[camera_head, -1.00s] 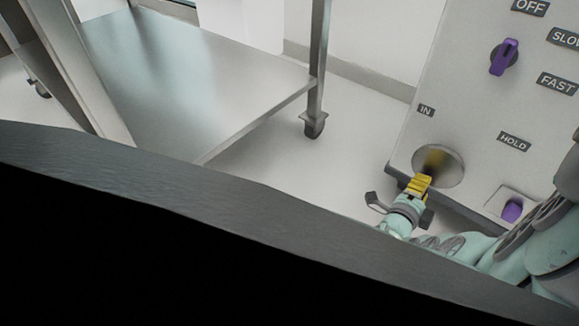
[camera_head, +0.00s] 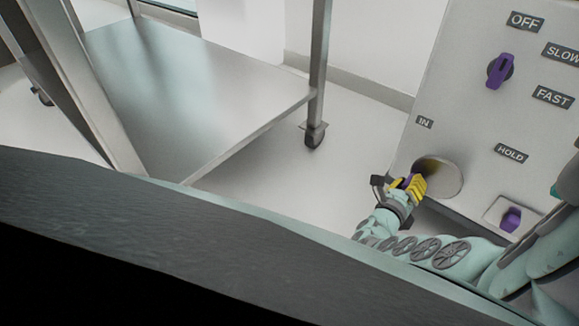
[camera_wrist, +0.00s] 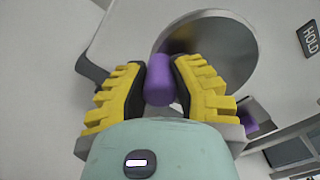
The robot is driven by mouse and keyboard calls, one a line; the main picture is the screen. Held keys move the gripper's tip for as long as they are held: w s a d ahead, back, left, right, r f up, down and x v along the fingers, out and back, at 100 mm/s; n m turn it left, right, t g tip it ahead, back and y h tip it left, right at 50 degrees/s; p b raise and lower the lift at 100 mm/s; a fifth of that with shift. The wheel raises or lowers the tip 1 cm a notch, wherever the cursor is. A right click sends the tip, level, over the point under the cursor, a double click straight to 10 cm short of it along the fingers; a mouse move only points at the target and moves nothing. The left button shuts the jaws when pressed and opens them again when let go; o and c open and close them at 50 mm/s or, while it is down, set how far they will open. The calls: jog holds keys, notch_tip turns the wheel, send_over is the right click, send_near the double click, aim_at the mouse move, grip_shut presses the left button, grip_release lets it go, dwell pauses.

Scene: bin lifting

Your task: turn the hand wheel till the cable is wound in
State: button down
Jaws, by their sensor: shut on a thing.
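The hand wheel (camera_head: 446,178) is a grey metal disc low on the pale panel, between the labels IN and HOLD. Its purple handle (camera_wrist: 160,80) stands out near the edge of the disc. My gripper (camera_head: 415,186) has yellow ridged fingers and is at the left side of the wheel. In the wrist view my gripper (camera_wrist: 164,68) is shut on the purple handle, one finger on each side. The wheel (camera_wrist: 212,48) fills the upper middle of that view, partly behind the fingers. No cable shows in either view.
The panel carries a purple selector knob (camera_head: 499,72) near the labels OFF, SLOW and FAST, and a purple switch (camera_head: 511,219) in a recess at lower right. A metal cart (camera_head: 200,90) on castors stands to the left. Bare floor (camera_head: 275,165) lies between.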

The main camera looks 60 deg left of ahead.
jog(key=shift+a+r+m+p, duration=0.2)
jog(key=shift+r+m, duration=0.25)
jog(key=shift+m, duration=0.4)
jog(key=shift+a+r+m+p, duration=0.15)
jog(key=shift+r+m, duration=0.25)
jog(key=shift+m, duration=0.45)
jog(key=shift+d, duration=0.1)
jog(key=c, duration=0.8)
grip_release()
jog(key=shift+o, duration=0.2)
jog(key=shift+s+f, duration=0.1)
